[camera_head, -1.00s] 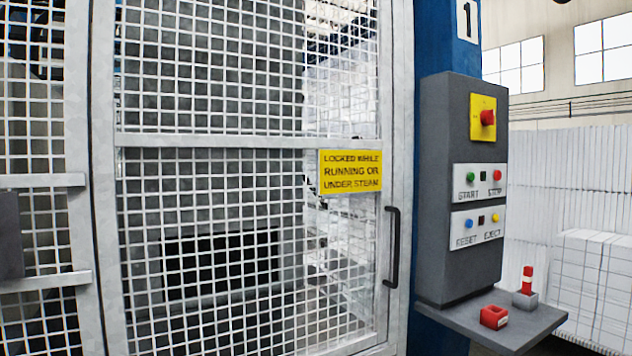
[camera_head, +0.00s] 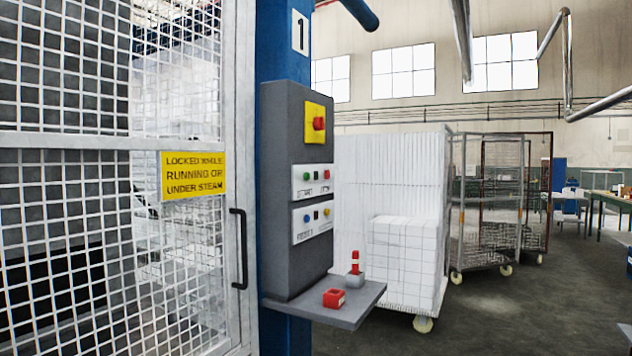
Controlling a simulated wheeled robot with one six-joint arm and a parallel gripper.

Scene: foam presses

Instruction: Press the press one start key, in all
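The grey control box (camera_head: 290,190) is mounted on a blue post marked with a 1 (camera_head: 300,32). The green START key (camera_head: 306,176) is on its upper white plate, left of a red STOP key (camera_head: 326,174). A lower plate holds a blue RESET key (camera_head: 306,218) and a yellow EJECT key (camera_head: 326,212). A red knob (camera_head: 319,123) on a yellow square is above them. My gripper is not in view.
A mesh gate (camera_head: 110,200) with a black handle (camera_head: 239,248) and a yellow sign (camera_head: 193,175) stands left. A shelf (camera_head: 352,311) under the box bears a red block (camera_head: 334,298) and a red item in a grey holder (camera_head: 355,268). Wheeled cages (camera_head: 485,210) stand right; floor (camera_head: 530,310) is open there.

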